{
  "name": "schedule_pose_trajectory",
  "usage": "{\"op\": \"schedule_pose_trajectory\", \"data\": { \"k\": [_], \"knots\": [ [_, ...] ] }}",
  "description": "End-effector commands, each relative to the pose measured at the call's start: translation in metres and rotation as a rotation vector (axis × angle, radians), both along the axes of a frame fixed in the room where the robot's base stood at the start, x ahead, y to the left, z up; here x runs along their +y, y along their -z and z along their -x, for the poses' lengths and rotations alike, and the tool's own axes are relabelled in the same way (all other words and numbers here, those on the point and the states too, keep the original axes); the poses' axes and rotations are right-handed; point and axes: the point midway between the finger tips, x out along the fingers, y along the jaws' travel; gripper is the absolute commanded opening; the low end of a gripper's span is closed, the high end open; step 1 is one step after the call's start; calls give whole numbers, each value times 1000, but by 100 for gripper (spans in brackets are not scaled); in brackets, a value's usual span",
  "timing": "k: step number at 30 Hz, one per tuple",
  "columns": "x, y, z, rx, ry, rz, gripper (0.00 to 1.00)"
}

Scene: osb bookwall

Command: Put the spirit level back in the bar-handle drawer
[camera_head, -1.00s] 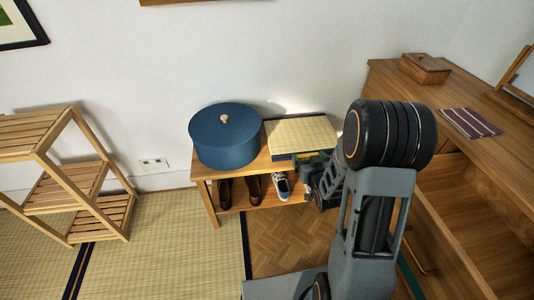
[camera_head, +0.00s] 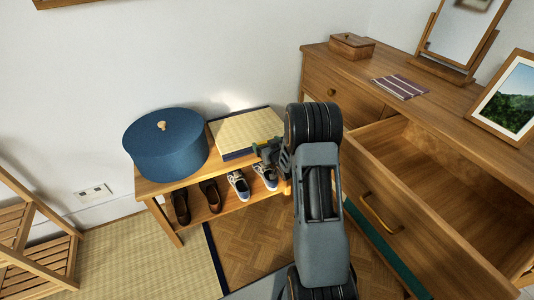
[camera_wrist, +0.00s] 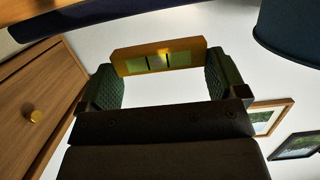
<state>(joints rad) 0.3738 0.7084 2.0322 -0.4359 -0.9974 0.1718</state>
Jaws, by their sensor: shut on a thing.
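My gripper (camera_head: 268,152) is at the right end of the low shoe bench, in front of the tatami-topped box. In the wrist view my gripper (camera_wrist: 162,82) is shut on the spirit level (camera_wrist: 158,57), a yellow-orange bar with green vials, gripped between two dark green pads. In the head view the level is not clearly visible. The bar-handle drawer (camera_head: 420,210) is pulled out of the wooden dresser, to the right of my arm. Its brass bar handle (camera_head: 382,213) is on the front. The visible inside looks empty.
The bench (camera_head: 150,188) carries a round blue box (camera_head: 165,150) and the tatami-topped box (camera_head: 245,132), with shoes below. The dresser top (camera_head: 430,105) holds a small wooden box (camera_head: 352,45), striped cloth (camera_head: 400,87), mirror (camera_head: 455,35) and framed picture (camera_head: 505,100). A knobbed drawer (camera_head: 318,82) is shut.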

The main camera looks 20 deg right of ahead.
Motion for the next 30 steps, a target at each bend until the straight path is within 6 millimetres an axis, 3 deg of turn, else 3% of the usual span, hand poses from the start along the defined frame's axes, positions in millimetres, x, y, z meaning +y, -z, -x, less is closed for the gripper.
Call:
{"op": "schedule_pose_trajectory", "data": {
  "k": [8, 15, 27, 28, 30],
  "knots": [
    [-6, 14, -8, 0, 1, 0, 64],
    [-6, 44, -8, 0, 0, -1, 64],
    [-6, 47, -8, -1, 1, -1, 64],
    [-6, 46, -8, -1, 1, 0, 92],
    [-6, 45, -8, 0, 1, -1, 99]
  ]
}}
